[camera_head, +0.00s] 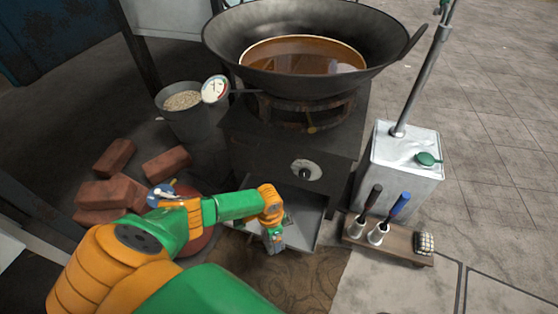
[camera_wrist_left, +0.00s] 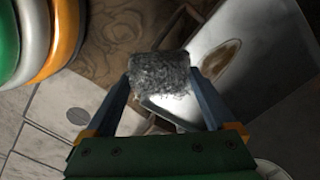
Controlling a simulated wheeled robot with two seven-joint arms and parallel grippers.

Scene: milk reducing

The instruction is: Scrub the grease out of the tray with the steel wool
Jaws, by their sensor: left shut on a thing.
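My left gripper (camera_head: 275,243) reaches to the metal tray (camera_head: 305,222) below the stove. In the left wrist view, the left gripper (camera_wrist_left: 164,88) is shut on a grey, fuzzy pad of steel wool (camera_wrist_left: 160,72). The tray (camera_wrist_left: 272,42) shows there to the right of the wool, with a brown patch of grease (camera_wrist_left: 221,62) on its bare metal. The wool overlaps the tray's near edge in that view; I cannot tell whether they touch. In the head view my gripper hides the wool and part of the tray. My right gripper is in neither view.
A large wok (camera_head: 310,50) of brown liquid sits on the stove (camera_head: 240,130) above the tray. Bricks (camera_head: 115,194) and a bucket (camera_head: 190,122) are at left.

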